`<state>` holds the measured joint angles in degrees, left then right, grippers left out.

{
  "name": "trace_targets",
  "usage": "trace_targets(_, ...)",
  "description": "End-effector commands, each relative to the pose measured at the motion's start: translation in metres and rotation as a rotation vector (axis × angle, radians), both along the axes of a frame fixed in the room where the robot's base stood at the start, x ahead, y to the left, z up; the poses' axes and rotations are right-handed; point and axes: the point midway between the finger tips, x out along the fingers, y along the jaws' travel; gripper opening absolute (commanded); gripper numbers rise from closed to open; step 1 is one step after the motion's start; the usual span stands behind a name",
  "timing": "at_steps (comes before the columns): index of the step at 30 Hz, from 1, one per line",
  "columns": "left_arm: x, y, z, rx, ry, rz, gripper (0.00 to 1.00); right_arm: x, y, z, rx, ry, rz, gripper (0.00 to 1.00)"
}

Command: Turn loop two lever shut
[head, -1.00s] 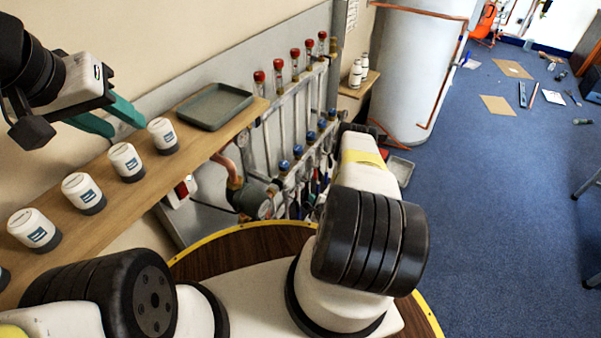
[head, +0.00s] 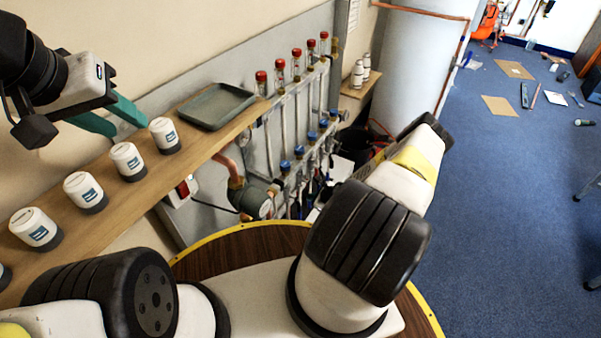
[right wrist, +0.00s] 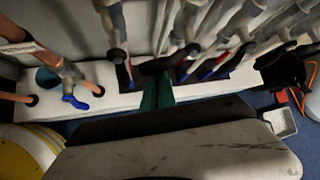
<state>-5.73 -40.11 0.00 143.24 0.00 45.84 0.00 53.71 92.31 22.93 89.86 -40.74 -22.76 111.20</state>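A blue lever (right wrist: 75,102) sits apart at the left. I cannot tell which lever is loop two's. My right gripper (right wrist: 157,92) has its green fingers together, close to a dark handle-like part; contact is unclear. It is hidden in the head view. My left gripper (head: 118,117) is open and empty above the shelf.
A wooden shelf (head: 108,207) holds several white pots (head: 127,160) and a grey tray (head: 216,104). A white cylinder tank (head: 415,70) stands right of the manifold. A pump (head: 250,200) sits at its lower left. Blue carpet at the right is mostly open, with scattered items.

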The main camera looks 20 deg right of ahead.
Motion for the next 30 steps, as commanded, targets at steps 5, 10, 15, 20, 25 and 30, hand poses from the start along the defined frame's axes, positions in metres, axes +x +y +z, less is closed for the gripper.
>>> trace_targets(5, 0.000, 0.000, 0.000, 0.000, 0.000, 0.000, 0.39, 0.000, 0.003, 0.008, 0.061, 0.049, 0.000, 0.00)
trace_targets(10, 0.000, 0.000, 0.000, 0.000, 0.000, 0.000, 0.39, 0.000, 0.004, 0.013, 0.059, 0.047, 0.002, 0.00)
trace_targets(15, 0.000, 0.000, 0.000, 0.000, 0.000, 0.000, 0.39, 0.000, 0.005, 0.016, 0.058, 0.047, 0.002, 0.00)
trace_targets(20, 0.000, 0.000, 0.000, 0.000, 0.000, 0.000, 0.39, 0.000, 0.005, 0.018, 0.058, 0.046, 0.002, 0.00)
trace_targets(25, 0.000, 0.000, 0.000, 0.000, 0.000, 0.000, 0.39, 0.001, 0.005, 0.018, 0.057, 0.046, 0.003, 0.00)
trace_targets(30, 0.000, 0.000, 0.000, 0.000, 0.000, 0.000, 0.39, 0.001, 0.005, 0.019, 0.058, 0.045, 0.003, 0.00)
